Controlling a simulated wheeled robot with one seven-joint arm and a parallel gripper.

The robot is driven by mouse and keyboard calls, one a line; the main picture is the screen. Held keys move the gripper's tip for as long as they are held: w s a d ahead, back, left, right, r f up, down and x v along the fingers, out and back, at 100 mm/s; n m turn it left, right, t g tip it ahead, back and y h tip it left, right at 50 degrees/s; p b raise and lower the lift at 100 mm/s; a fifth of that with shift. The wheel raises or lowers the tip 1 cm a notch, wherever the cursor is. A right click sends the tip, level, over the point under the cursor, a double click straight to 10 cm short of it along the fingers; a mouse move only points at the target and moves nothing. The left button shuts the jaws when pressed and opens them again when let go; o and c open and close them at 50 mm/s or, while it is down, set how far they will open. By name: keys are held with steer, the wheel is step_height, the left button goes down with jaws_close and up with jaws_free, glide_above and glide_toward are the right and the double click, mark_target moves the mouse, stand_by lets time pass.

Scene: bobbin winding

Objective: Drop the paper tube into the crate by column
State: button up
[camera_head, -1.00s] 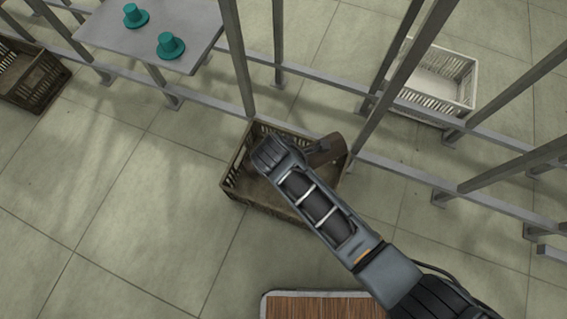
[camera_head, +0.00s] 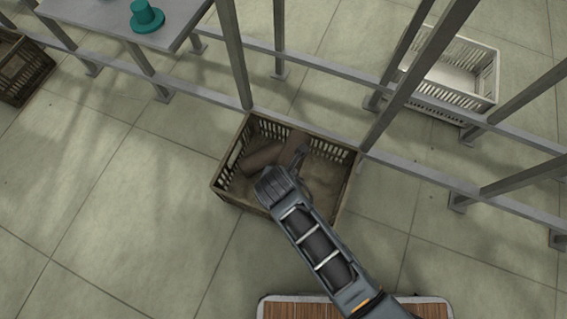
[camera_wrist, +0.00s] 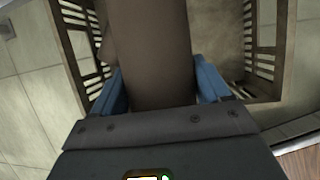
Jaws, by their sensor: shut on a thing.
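A brown paper tube (camera_wrist: 150,50) sits between the blue fingers of my gripper (camera_wrist: 160,88) in the wrist view. My gripper is shut on it. In the head view the held tube (camera_head: 295,147) shows just past my gripper (camera_head: 300,158), over the brown slatted crate (camera_head: 335,155). The crate stands on the floor against the rail, between two grey posts. Its slatted wall (camera_wrist: 262,60) also shows on both sides of the tube in the wrist view. Another brown tube-like piece (camera_head: 261,158) shows inside the crate, left of the held tube. My wrist hides part of the crate.
Grey metal posts (camera_head: 235,55) and a low rail (camera_head: 425,178) run behind the crate. A white crate (camera_head: 455,108) stands beyond the rail at right. Another brown crate (camera_head: 25,72) is at far left. A grey table (camera_head: 105,18) holds a teal spool-like piece (camera_head: 146,17).

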steer(key=shift+f+b, duration=1.5)
steer(key=shift+f, duration=0.15)
steer(key=o, duration=1)
steer(key=shift+o, duration=0.2)
steer(key=shift+p+v, duration=2.3)
steer(key=shift+v, duration=1.65)
